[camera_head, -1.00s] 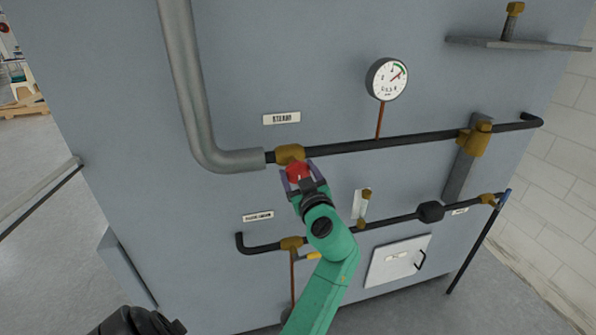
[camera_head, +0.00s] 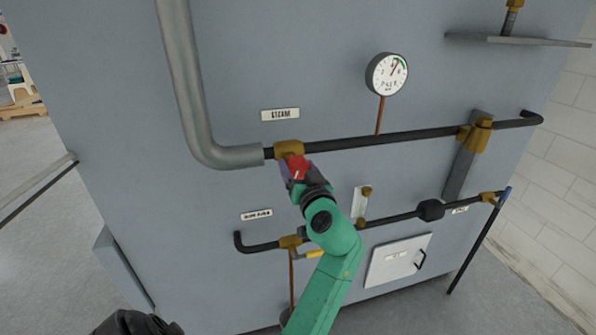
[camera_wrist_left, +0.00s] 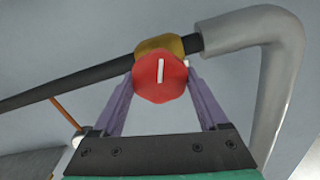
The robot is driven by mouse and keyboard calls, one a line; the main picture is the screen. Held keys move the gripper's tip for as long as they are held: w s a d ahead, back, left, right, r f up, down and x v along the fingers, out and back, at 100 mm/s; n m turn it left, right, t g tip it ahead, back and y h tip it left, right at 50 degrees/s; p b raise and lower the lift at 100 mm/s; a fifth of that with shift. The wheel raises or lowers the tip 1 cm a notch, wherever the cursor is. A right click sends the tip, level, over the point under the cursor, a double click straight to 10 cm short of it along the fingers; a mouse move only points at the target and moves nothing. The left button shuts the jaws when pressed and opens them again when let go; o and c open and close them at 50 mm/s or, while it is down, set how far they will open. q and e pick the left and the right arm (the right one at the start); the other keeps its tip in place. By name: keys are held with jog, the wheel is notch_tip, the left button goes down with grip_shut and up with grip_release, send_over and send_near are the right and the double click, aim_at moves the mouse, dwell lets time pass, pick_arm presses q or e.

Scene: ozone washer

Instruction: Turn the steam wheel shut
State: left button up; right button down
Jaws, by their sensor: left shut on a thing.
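The red steam wheel (camera_head: 298,166) sits on a brass valve (camera_head: 288,149) in the upper pipe, below the plate reading STEAM (camera_head: 280,114). My left gripper (camera_head: 291,171) is shut on the wheel, with the green arm below it. In the left wrist view the wheel (camera_wrist_left: 160,76) lies between the two purple fingers, and its white mark stands nearly upright in that picture. The brass valve body (camera_wrist_left: 162,44) shows behind it. The pressure gauge (camera_head: 387,73) at the upper right has its needle pointing up and right. My right gripper is not in view.
A thick grey pipe (camera_head: 187,80) bends into the valve from the left. A lower black pipe (camera_head: 395,219) carries a brass valve with a yellow handle (camera_head: 308,254). A white hatch (camera_head: 398,260) is at lower right. A blue-tipped rod (camera_head: 481,240) leans at right.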

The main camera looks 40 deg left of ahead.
pick_arm(q)
jog(key=m, duration=0.3)
jog(key=shift+m, duration=0.4)
jog(key=m+p, duration=0.1)
jog(key=m, duration=0.3)
jog(key=shift+w+r+m, duration=0.1)
jog(key=shift+m, duration=0.2)
jog(key=m+p, duration=0.2)
jog(key=m, duration=0.2)
jog(key=m+p, duration=0.3)
jog(key=m, duration=0.2)
jog(key=shift+m, duration=0.4)
jog(key=m+p, duration=0.1)
jog(key=m, duration=0.1)
jog(key=shift+m, duration=0.4)
jog(key=m, duration=0.2)
jog(key=shift+m, duration=0.3)
jog(key=m, duration=0.4)
jog(key=shift+a+m, duration=0.1)
jog(key=shift+m, duration=0.2)
jog(key=shift+f+m, duration=0.25)
jog(key=shift+m, duration=1.55)
